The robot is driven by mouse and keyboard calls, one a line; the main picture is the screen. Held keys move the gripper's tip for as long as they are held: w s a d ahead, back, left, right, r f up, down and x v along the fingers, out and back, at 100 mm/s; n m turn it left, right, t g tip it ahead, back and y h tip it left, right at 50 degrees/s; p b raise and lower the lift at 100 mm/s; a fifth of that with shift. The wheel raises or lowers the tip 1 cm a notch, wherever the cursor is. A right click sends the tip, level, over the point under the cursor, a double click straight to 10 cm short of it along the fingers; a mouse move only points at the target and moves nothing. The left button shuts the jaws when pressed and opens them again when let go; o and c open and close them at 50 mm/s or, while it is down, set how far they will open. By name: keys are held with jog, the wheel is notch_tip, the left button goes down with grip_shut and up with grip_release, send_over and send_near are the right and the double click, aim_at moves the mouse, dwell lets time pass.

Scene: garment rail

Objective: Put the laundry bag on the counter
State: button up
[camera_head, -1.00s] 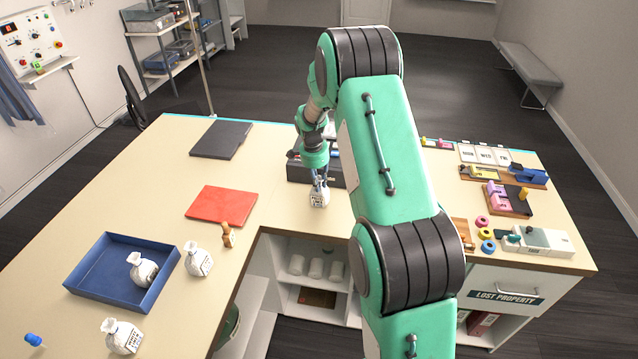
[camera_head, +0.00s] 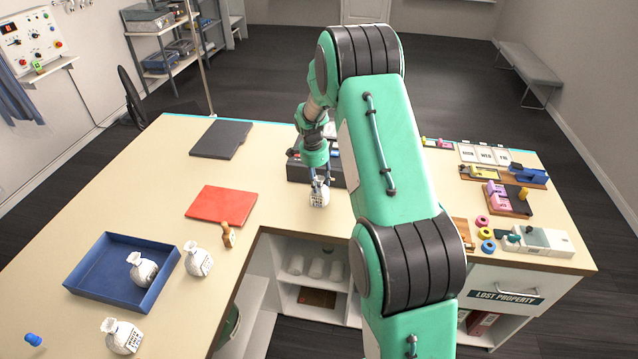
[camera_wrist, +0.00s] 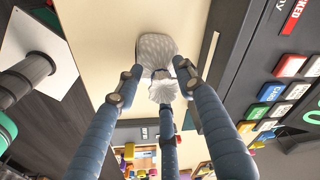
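A small white laundry bag (camera_head: 319,197) with dark print stands upright on the counter (camera_head: 285,212), near the inner edge in front of a dark box. My gripper (camera_head: 319,179) is directly above it, pointing down. In the wrist view the bag (camera_wrist: 157,48) lies between the three blue fingers of my gripper (camera_wrist: 160,75). The fingers surround its gathered neck, and a gap shows on the left side. Contact at the other fingers is hard to judge.
A red mat (camera_head: 221,205), a wooden stamp (camera_head: 228,236) and a dark folder (camera_head: 221,139) lie left of the gripper. The dark box (camera_head: 299,172) with coloured keys is close behind it. Small items crowd the right counter, including a white device (camera_head: 540,242).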

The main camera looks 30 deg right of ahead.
notch_tip(320, 180, up, 11)
jog(key=a, duration=0.1)
jog(key=shift+a+r, duration=0.15)
jog(key=shift+a, duration=0.15)
jog(key=shift+s+r, duration=0.1)
dwell(0.6)
jog(key=s+a+r+n+t, duration=0.1)
jog(key=s+a+r+n, duration=0.3)
jog(key=s+a+r, duration=0.6)
jog(key=s+a+r+n+t, duration=0.2)
jog(key=s+a+r+n, duration=0.2)
jog(key=s+a+r, duration=0.5)
jog(key=s+a+r+n+t, duration=0.1)
jog(key=s+a+n, duration=0.4)
jog(key=s, duration=0.6)
jog(key=s+a+r+n+t+y, duration=0.1)
jog(key=s+a+r+n, duration=0.2)
jog(key=s, duration=0.8)
jog(key=a+n, duration=0.2)
jog(key=a, duration=0.1)
jog(key=shift+s+a+r+y, duration=0.15)
jog(key=shift+s+r+y, duration=0.05)
jog(key=shift+s+y, duration=0.1)
